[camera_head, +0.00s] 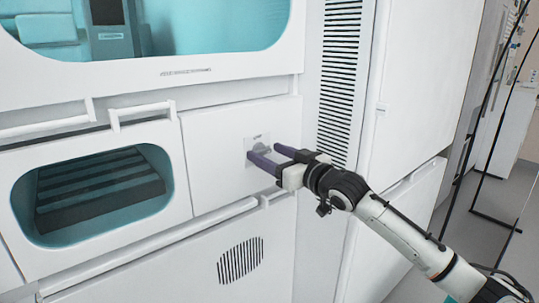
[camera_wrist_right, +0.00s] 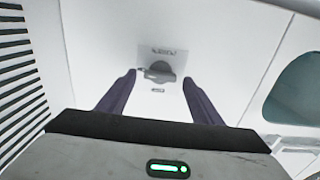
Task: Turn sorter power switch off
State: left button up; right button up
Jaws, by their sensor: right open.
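The sorter power switch is a grey rotary knob (camera_wrist_right: 160,71) on a light square plate (camera_wrist_right: 163,52) with small lettering. In the head view the knob (camera_head: 262,145) sits on a white panel of the machine, partly behind the gripper fingers. My right gripper (camera_head: 262,155) reaches in from the right with its purple fingers pointing at the plate. In the right wrist view the right gripper (camera_wrist_right: 158,84) is open, one finger on each side of the knob, with a visible gap to both sides. Whether the fingertips reach to the knob's depth I cannot tell. My left gripper is not in view.
The white sorter cabinet fills most of the head view. A window with a handle (camera_head: 142,113) lies left of the switch panel. A dark slotted vent (camera_head: 340,80) runs up the right, and a rail (camera_head: 225,214) juts out below. Floor (camera_head: 475,235) shows at right.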

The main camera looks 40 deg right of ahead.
jog(key=shift+w, duration=0.1)
jog(key=shift+c, duration=0.3)
jog(key=c, duration=1)
